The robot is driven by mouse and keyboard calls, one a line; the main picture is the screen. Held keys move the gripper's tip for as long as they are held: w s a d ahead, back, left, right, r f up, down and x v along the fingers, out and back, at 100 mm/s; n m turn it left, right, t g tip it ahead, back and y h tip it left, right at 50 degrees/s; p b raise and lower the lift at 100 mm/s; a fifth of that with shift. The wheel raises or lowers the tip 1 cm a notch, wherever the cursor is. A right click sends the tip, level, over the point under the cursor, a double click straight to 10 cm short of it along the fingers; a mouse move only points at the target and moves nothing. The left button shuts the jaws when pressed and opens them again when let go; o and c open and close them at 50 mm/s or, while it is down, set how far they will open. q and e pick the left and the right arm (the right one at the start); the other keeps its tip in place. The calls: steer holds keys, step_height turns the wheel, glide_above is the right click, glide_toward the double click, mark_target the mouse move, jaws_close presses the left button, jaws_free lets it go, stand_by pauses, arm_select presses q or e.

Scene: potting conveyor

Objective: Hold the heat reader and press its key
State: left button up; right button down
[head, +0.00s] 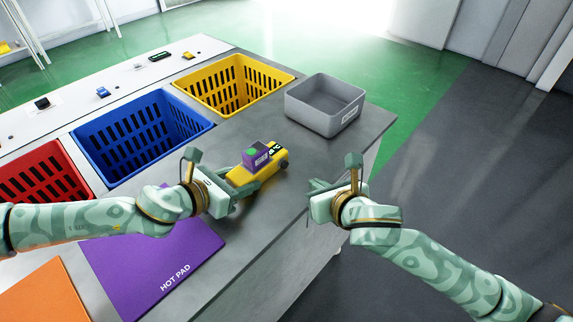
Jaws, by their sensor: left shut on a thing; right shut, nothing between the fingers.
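The heat reader (257,164) is a yellow device with a purple block on top and a dark end at its right. A green round spot, which looks like its key (252,152), shows on the purple block. My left gripper (243,188) is shut on the heat reader's near left part, over the grey bench. Whether the reader touches the bench I cannot tell. My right gripper (312,187) is shut and empty, to the right of the reader and apart from it, near the bench's right edge.
A purple mat marked HOT PAD (160,262) and an orange mat (42,295) lie in front. Red (75,178), blue (95,178) and yellow (215,105) crates line the left and back. A grey bin (322,122) stands at the back right. Bare bench lies between bin and reader.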

stand_by(0.3)
arm_select(q)
steer(key=o, duration=1.1)
steer(key=shift+o, duration=0.2)
